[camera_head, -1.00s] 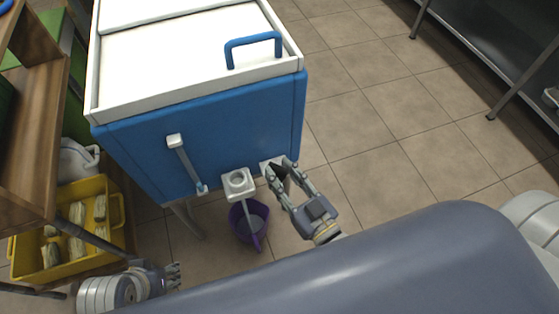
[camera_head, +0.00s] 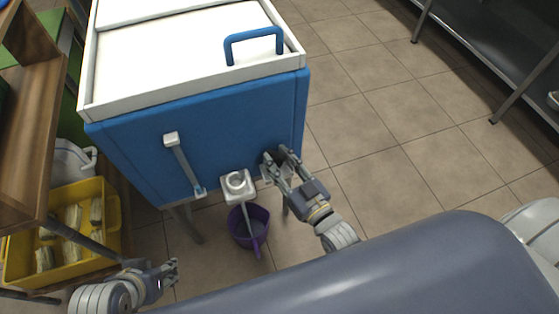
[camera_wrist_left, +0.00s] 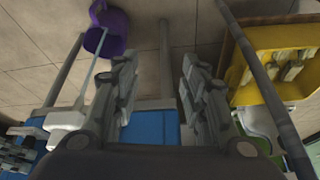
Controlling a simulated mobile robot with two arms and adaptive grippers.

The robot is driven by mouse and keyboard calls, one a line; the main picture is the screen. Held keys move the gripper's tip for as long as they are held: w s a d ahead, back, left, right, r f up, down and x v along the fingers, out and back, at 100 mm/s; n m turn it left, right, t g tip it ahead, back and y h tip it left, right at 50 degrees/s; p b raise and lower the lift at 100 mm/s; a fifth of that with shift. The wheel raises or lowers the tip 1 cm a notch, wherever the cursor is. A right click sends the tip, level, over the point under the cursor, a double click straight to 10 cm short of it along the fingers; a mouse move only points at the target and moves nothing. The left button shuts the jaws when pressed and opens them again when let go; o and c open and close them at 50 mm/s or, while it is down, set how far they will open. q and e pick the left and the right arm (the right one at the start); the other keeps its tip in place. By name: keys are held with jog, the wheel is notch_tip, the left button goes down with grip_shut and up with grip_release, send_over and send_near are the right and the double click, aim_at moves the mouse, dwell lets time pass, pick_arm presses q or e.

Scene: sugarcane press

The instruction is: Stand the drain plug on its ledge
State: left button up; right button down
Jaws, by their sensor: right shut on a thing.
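My right gripper (camera_head: 276,157) is at the lower right of the blue chest's front, shut on a small dark thing, most likely the drain plug. The fingers hide most of it, so I cannot tell its tilt or whether it touches the ledge. A small white ledge (camera_head: 263,181) juts from the chest just under the fingertips, partly covered by them. A white drain block (camera_head: 238,186) with a round opening is just left of it. My left gripper (camera_head: 172,272) is low at the left, away from the plug; the left wrist view shows its fingers (camera_wrist_left: 160,75) apart and empty.
The blue chest (camera_head: 225,125) has a white top and blue handle (camera_head: 253,47). A purple bucket (camera_head: 240,235) stands below the drain block. A yellow crate (camera_head: 113,213) and wooden shelf (camera_head: 45,130) are at left. The tiled floor (camera_head: 390,130) at right is clear.

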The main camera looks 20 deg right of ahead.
aim_at(278, 160)
pick_arm(q)
jog(key=shift+w, duration=0.2)
pick_arm(e)
jog(key=shift+f, duration=0.15)
jog(key=c, duration=1.2)
grip_release()
